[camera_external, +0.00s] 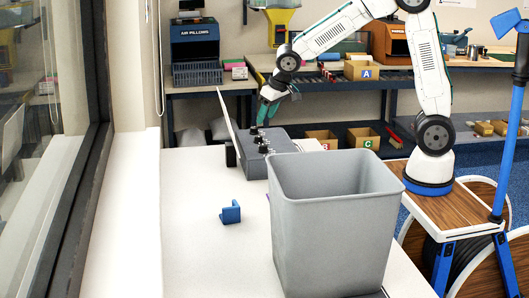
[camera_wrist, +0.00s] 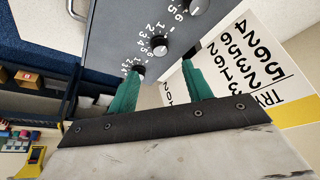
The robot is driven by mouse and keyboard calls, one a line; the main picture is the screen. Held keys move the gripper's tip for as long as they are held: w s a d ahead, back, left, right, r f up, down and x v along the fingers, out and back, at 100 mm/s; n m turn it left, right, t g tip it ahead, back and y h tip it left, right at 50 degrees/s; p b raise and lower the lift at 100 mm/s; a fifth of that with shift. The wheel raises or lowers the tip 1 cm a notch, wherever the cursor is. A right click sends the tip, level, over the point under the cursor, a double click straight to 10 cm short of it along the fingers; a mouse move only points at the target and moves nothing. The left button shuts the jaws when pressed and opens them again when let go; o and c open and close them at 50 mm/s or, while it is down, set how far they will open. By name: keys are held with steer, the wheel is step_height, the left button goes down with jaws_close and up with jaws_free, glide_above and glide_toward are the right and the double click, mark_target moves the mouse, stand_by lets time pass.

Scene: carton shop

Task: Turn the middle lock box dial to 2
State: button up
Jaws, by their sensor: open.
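The lock box (camera_external: 285,146) is a dark grey box on the white table, with a row of black dials on top. In the wrist view its grey face (camera_wrist: 115,30) shows three dials with printed numbers. The middle dial (camera_wrist: 159,45) is ahead of my fingertips, between their lines. Another dial (camera_wrist: 138,70) is close by the left fingertip, and a third dial (camera_wrist: 197,6) is at the top edge. I cannot read where the middle dial points. My gripper (camera_wrist: 162,72) is open and empty, green fingers apart. In the external view my gripper (camera_external: 268,108) is just above the box's far end.
A number card (camera_wrist: 250,65) stands beside the box; it shows nearly edge-on as a white panel (camera_external: 229,122). A large grey bin (camera_external: 335,225) stands on the table in front of the box. A small blue bracket (camera_external: 231,212) lies to its left. The left table is mostly clear.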

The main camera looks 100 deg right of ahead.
mark_target(258, 136)
steer(key=x, duration=0.8)
steer(key=c, duration=1)
